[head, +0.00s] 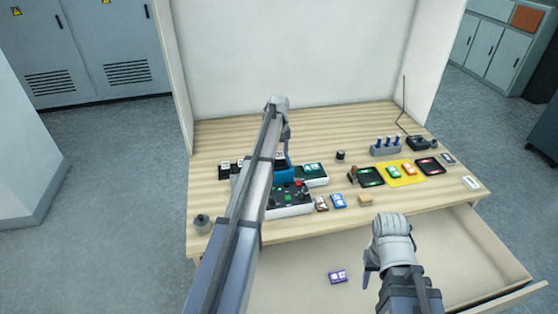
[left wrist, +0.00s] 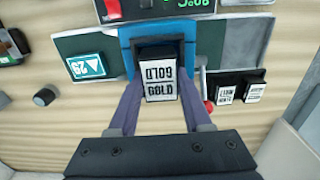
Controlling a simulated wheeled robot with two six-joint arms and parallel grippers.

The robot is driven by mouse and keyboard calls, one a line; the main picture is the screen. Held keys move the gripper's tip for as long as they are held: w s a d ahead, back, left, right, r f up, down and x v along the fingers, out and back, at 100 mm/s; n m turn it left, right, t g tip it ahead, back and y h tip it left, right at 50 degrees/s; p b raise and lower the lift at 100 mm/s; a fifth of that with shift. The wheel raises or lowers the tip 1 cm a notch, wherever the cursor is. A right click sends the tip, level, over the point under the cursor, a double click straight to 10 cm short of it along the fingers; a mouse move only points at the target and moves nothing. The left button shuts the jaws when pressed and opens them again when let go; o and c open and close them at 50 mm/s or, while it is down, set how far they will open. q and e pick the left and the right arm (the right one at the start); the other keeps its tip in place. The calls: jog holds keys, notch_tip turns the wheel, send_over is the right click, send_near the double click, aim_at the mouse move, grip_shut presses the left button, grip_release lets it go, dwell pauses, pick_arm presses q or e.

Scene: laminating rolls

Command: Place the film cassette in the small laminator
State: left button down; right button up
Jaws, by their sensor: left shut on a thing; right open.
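My left gripper (head: 286,147) is shut on a black cassette with a white label reading GOLD (left wrist: 160,91). In the left wrist view it sits between my two fingers, at the mouth of a blue frame (left wrist: 126,48). I cannot tell whether it is fully seated there. In the head view the blue unit (head: 284,174) shows beside my left arm, which hides part of it and most of the cassette. My right gripper (head: 376,262) is open and empty above the open drawer.
A teal cassette (left wrist: 86,67) lies beside the blue frame. Black cassettes with white labels (left wrist: 228,92) stand on its other side. A control panel (head: 292,200) is in front. A yellow mat (head: 386,181) holds small cassettes. A purple cassette (head: 338,276) lies in the drawer (head: 470,250).

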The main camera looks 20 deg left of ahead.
aim_at(279, 154)
pick_arm(q)
jog(key=shift+f, duration=0.15)
jog(key=shift+f, duration=0.15)
jog(key=shift+s+d+f+b, duration=0.2)
jog(key=shift+s+b, duration=0.15)
jog(key=shift+b, duration=0.15)
jog(key=shift+c, duration=1.7)
grip_release()
jog(key=shift+s+d+r, duration=0.1)
jog(key=shift+s+r, duration=0.05)
jog(key=shift+s, duration=0.05)
jog(key=shift+w+r+p, duration=0.15)
jog(key=shift+r+p, duration=0.1)
jog(key=shift+p, duration=0.25)
notch_tip(279, 154, up, 12)
jog(key=p, duration=1.2)
jog(key=shift+w+a, duration=0.3)
jog(key=shift+w, duration=0.1)
jog(key=shift+s+d, duration=0.1)
